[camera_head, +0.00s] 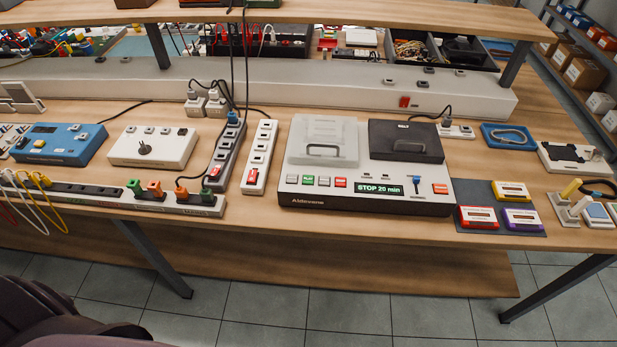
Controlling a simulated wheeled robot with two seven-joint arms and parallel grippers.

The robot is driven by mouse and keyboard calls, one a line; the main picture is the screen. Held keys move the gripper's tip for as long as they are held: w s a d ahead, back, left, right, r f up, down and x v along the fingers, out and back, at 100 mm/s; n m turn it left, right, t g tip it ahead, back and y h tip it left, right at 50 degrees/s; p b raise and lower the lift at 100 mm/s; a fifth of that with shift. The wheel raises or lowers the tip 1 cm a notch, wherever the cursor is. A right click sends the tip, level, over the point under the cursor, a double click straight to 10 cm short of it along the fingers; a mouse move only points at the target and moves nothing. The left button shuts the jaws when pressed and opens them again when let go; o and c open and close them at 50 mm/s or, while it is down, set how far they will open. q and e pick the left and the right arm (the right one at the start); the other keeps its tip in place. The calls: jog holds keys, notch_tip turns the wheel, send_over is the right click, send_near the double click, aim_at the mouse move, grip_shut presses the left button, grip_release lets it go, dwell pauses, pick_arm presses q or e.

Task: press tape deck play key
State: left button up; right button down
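The tape deck (428,208) sits on the wooden bench right of the middle, with a dark front and a light top. It has a pale translucent lid (323,129) on the left and a dark lid (404,134) on the right, each with a handle. A row of small keys lies along its front: a green key (307,180), a red key (340,182) and grey keys between and beside them. Key labels are too small to read. The green-lettered display (379,189) reads "STOP 20 min". Neither gripper is in view.
A white power strip (259,156) lies left of the deck. Yellow, red and purple cassettes lie on a dark mat (479,194) to its right. A long light rail (330,85) and a raised shelf (330,14) run behind. The space before the deck is clear.

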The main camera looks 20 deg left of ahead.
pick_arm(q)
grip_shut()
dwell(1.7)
